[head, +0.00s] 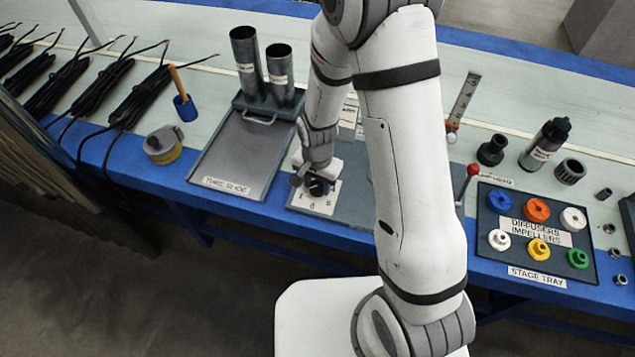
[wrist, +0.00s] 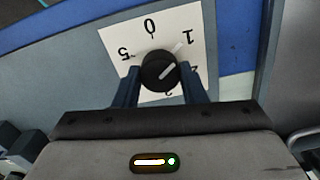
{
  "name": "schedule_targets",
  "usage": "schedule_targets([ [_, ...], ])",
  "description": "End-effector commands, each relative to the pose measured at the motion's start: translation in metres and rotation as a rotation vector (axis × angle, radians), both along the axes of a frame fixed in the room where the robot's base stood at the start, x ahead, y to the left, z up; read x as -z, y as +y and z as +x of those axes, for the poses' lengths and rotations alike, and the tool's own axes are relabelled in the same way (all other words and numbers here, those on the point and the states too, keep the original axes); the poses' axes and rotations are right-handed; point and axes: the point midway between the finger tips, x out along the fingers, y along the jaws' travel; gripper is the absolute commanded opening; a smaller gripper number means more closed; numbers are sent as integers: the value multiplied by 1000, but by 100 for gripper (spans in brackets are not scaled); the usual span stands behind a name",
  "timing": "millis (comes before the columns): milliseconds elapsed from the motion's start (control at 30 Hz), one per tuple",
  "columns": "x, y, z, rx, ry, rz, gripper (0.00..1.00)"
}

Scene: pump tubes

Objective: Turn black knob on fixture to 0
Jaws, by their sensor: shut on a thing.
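The black knob (wrist: 158,72) sits on a white dial plate (wrist: 118,38) of the fixture, with several printed numbers around it. The 0 is at the top of the plate in the wrist view, and the 1 is to its right. The white line on the knob slants up and right, roughly between 1 and 2, away from the 0. My gripper (wrist: 160,77) is shut on the knob, one finger on each side. In the head view my gripper (head: 313,179) reaches down to the knob (head: 319,188), partly covering it and the dial plate (head: 322,206).
A tray with two upright tubes (head: 260,67) stands left of the fixture. A red-tipped lever (head: 473,170) is to its right, near the stage tray (head: 505,262) of coloured pieces.

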Motion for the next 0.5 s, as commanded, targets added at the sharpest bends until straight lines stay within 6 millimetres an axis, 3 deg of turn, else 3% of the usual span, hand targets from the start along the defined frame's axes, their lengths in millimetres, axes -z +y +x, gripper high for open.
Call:
schedule_targets([
  [500, 2, 0, -2, -449, 4, 0, 15],
])
